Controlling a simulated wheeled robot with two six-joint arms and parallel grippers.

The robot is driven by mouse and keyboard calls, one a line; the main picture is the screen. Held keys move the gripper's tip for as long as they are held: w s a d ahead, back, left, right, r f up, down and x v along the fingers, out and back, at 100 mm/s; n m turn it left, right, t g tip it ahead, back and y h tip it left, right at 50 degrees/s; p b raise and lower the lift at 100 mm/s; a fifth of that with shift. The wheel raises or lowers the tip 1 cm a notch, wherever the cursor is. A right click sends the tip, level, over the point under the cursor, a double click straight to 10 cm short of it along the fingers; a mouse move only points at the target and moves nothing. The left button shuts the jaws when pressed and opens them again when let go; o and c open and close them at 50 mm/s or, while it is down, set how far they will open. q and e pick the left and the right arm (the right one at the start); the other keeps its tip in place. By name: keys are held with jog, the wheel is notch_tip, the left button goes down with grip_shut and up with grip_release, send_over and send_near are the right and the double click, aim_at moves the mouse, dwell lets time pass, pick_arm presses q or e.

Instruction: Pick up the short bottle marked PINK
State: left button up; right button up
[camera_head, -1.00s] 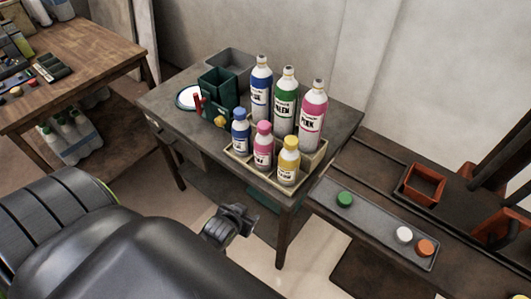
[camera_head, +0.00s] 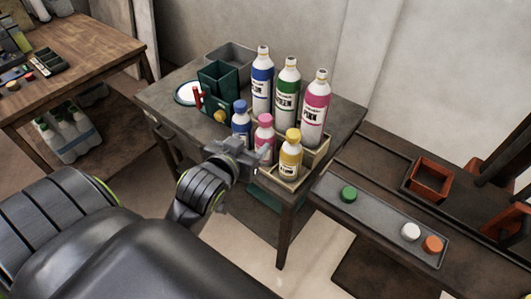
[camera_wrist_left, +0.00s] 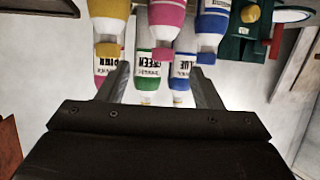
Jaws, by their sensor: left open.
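The short bottle marked PINK (camera_head: 265,133) has a pink cap and stands upright in the front row of a wooden crate (camera_head: 284,181), between the short blue bottle (camera_head: 241,121) and the short yellow bottle (camera_head: 290,153). My left gripper (camera_head: 256,160) is open at the crate's front side, overlapping the pink bottle's lower part in the head view. In the left wrist view, upside down, the short pink bottle (camera_wrist_left: 165,18) lies above and between the spread fingers (camera_wrist_left: 160,75), with nothing held. Whether a finger touches it I cannot tell. My right gripper is out of view.
Tall blue (camera_head: 262,85), green (camera_head: 287,90) and pink (camera_head: 315,110) bottles stand behind the short ones. A green container (camera_head: 217,88) and a yellow knob (camera_head: 220,116) are to the left. A bench with a grey tray (camera_head: 376,222) is at right.

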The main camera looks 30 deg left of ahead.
aim_at(263, 127)
pick_arm(q)
jog(key=b+x, duration=0.2)
jog(key=x, duration=0.6)
jog(key=shift+w+a+f, duration=0.1)
jog(key=shift+w, duration=0.05)
jog(key=shift+a+b+x, duration=0.15)
jog(key=shift+x, duration=1.4)
jog(key=shift+a+b+x, duration=0.15)
jog(key=shift+x, duration=1.4)
jog(key=shift+c, duration=0.2)
grip_shut()
